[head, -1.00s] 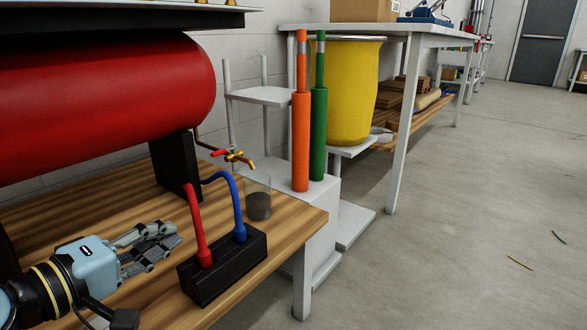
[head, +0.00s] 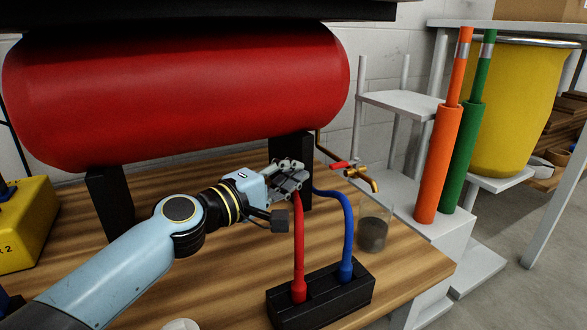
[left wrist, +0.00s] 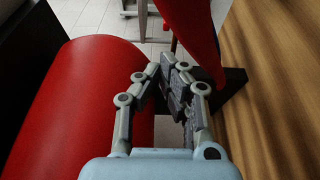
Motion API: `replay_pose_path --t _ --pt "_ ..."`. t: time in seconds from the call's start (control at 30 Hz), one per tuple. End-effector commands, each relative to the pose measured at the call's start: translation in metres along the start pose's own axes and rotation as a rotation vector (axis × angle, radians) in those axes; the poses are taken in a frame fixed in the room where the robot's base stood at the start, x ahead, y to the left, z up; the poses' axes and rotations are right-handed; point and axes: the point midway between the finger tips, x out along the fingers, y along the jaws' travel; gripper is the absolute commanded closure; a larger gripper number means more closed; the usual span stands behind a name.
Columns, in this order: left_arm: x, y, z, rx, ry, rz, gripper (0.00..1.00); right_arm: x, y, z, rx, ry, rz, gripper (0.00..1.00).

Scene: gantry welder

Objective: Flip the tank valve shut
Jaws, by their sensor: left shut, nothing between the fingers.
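The red tank (head: 180,90) lies on black supports on the wooden bench in the head view. At its right a thin pipe leads to a brass tap, the tank valve (head: 360,174), with a red handle (head: 342,164). My left gripper (head: 300,172) is shut and empty, left of the valve and just in front of the right tank support. My right gripper is out of view.
A black block (head: 320,292) holding a red cable (head: 298,245) and a blue cable (head: 346,235) stands in front of the gripper. A glass beaker (head: 374,232) sits under the spout. Orange (head: 437,165) and green (head: 461,160) cylinders stand right of the bench.

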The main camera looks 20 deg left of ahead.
Motion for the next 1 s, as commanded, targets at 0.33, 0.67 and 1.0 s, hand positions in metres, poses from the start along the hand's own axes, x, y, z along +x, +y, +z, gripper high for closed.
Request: replay_pose_path --t 0.33,0.67,1.0 --pt "0.060 0.000 0.000 -0.001 0.000 0.001 1.00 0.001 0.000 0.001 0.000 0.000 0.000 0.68" --pt "0.074 0.000 0.000 0.001 -0.001 0.000 1.00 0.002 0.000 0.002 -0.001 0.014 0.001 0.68" --pt "0.074 0.000 -0.001 0.001 0.005 0.000 1.00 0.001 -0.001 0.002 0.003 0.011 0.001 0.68"
